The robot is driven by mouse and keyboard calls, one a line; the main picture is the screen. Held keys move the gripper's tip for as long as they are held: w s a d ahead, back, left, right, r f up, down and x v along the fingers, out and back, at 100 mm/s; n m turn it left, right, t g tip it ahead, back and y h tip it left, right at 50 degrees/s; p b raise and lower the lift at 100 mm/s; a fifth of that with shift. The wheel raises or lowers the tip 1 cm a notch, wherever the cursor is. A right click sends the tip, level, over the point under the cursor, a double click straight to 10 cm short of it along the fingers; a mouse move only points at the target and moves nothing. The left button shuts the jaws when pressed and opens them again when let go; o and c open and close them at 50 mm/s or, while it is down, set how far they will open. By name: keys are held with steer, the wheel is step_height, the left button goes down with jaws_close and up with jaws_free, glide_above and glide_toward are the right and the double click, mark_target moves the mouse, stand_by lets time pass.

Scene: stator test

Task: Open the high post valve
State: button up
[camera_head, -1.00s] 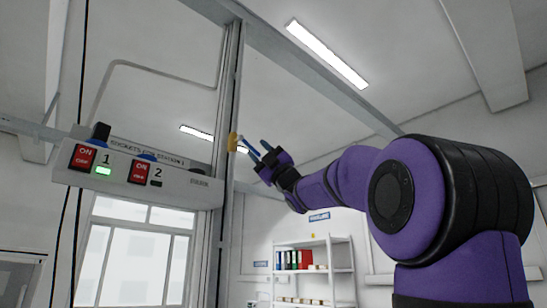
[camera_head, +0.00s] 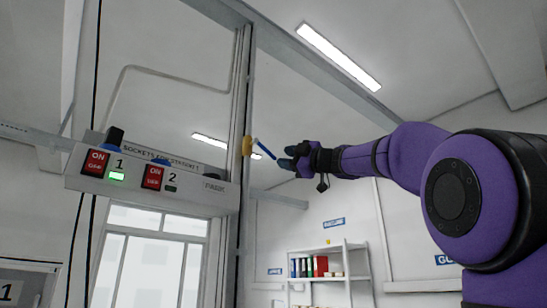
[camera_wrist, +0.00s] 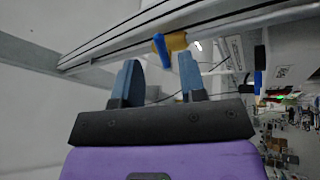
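The high post valve is a yellow body (camera_head: 247,146) on the upright metal post, with a blue lever (camera_head: 267,154) slanting down to the right. In the wrist view the yellow body (camera_wrist: 177,41) and blue lever (camera_wrist: 161,50) are ahead of my fingers. My gripper (camera_head: 285,158) is just right of the lever's free end in the head view. In the wrist view my gripper (camera_wrist: 160,62) is open, with a blue finger on each side and the lever appearing between the tips. I cannot tell whether the lever is within the fingers' reach or touching them.
A socket box (camera_head: 152,182) with red ON switches, marked 1 and 2, hangs left of the post (camera_head: 239,190). A shelf (camera_head: 327,262) with binders stands far behind, below my arm. The air right of the post is open.

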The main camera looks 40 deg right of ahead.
mark_target(274, 156)
steer(key=x, duration=0.5)
steer(key=shift+w+a+r, duration=0.1)
steer(key=shift+w+a, duration=0.1)
steer(key=shift+w, duration=0.1)
jaws_close()
